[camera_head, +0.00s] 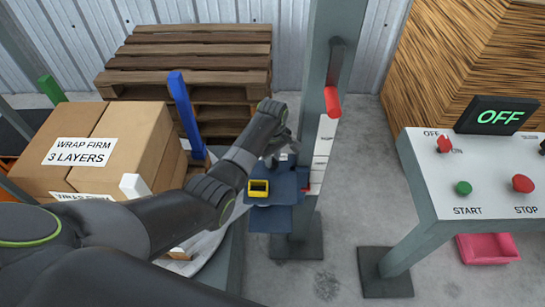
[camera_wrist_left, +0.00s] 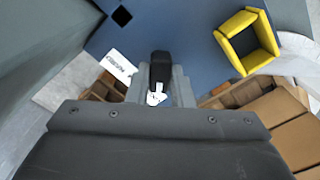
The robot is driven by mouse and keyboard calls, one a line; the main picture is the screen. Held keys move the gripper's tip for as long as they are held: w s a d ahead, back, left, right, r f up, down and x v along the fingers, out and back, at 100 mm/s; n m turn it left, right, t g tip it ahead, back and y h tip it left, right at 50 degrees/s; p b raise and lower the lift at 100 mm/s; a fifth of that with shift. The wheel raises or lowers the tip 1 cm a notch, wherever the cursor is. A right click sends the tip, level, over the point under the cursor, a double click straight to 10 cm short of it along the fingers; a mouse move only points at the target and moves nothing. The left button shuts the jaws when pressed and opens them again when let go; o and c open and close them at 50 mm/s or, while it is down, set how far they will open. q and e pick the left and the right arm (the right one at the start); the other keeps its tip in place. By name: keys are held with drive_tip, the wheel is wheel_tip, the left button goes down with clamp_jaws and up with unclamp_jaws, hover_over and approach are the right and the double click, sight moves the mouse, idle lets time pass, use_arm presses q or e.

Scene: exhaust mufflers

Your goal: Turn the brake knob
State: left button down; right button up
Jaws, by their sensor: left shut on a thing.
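The brake knob (camera_wrist_left: 160,68) shows in the left wrist view as a dark, narrow handle in front of a blue plate (camera_wrist_left: 190,25). My left gripper (camera_wrist_left: 160,92) is shut on it, with the grey fingers close around its lower part. In the head view my left gripper (camera_head: 277,152) reaches to the blue bracket (camera_head: 272,218) on the grey post, and the arm and gripper hide the knob there. A small white label (camera_wrist_left: 118,67) is left of the knob in the wrist view. My right gripper is not in view.
A yellow open box (camera_head: 259,188) sits close by the gripper. A red lever (camera_head: 332,102) is on the post (camera_head: 327,30). Cartons (camera_head: 130,130) and a blue upright (camera_head: 184,110) stand left. A control table (camera_head: 480,180) with an OFF display (camera_head: 499,116) stands right.

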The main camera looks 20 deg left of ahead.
sight(273, 159)
use_arm(q)
drive_tip(key=m+p, duration=0.2)
drive_tip(key=m, duration=0.1)
drive_tip(key=shift+r+p, duration=0.2)
drive_tip(key=shift+p, duration=0.2)
drive_tip(key=m+p, duration=0.1)
drive_tip(key=m, duration=0.1)
drive_tip(key=shift+m, duration=0.3)
drive_tip(key=shift+f+m+p, duration=0.2)
drive_tip(key=shift+m+p, duration=0.5)
drive_tip(key=shift+m, duration=0.8)
drive_tip(key=c, duration=1.3)
unclamp_jaws()
drive_tip(key=shift+r, duration=0.6)
wheel_tip(273, 159, up, 16)
drive_tip(key=shift+r+p, duration=0.1)
drive_tip(key=shift+p, duration=0.35)
